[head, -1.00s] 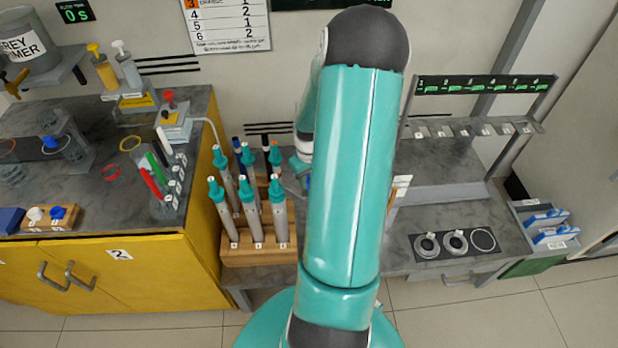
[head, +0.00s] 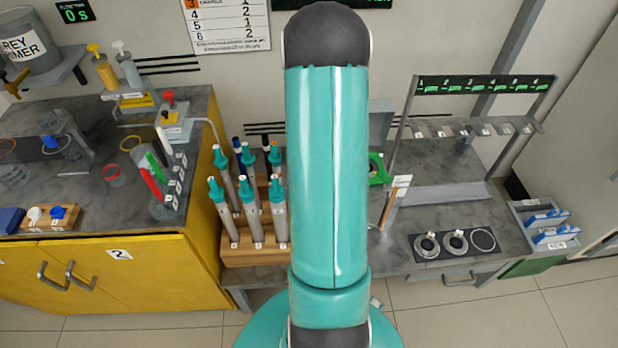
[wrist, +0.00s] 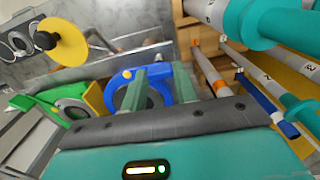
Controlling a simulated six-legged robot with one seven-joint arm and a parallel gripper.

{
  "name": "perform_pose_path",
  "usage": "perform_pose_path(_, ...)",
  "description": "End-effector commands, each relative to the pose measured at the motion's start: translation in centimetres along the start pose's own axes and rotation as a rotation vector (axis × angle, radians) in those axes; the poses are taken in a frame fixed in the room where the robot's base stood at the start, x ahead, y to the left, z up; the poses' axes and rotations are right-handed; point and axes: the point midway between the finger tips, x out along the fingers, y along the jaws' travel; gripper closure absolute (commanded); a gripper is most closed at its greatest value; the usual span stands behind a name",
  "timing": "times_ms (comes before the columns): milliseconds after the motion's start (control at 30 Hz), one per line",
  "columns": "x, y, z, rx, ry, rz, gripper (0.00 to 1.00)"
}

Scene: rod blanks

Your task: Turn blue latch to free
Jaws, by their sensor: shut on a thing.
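The blue latch (wrist: 113,88) shows in the wrist view as a thick blue ring with a small yellow dot, next to a yellow block (wrist: 95,98). My gripper (wrist: 147,76) has its two green fingers over the ring, shut on the blue latch. The fingers cover part of the ring, so its exact turn is hard to read. In the head view my arm hides the gripper and the blue latch.
A green ring (head: 378,170) lies just right of my arm and shows beside the latch in the wrist view (wrist: 45,103). A rack of teal-topped tools (head: 258,256) stands close on the left. A slotted rack (head: 470,128) stands at the right.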

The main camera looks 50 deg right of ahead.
Motion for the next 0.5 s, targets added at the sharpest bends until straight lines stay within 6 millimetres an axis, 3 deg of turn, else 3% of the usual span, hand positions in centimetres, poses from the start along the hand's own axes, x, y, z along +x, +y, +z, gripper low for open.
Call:
perform_pose_path(300,-0.06,-0.04,-0.06,0.003,0.002,-0.001,0.94)
perform_pose_path(333,-0.06,-0.04,-0.06,0.003,0.002,-0.001,0.67)
perform_pose_path(433,-0.05,-0.03,-0.05,0.003,0.001,-0.001,0.49)
perform_pose_path(500,-0.04,-0.02,-0.04,0.003,0.001,-0.001,0.49)
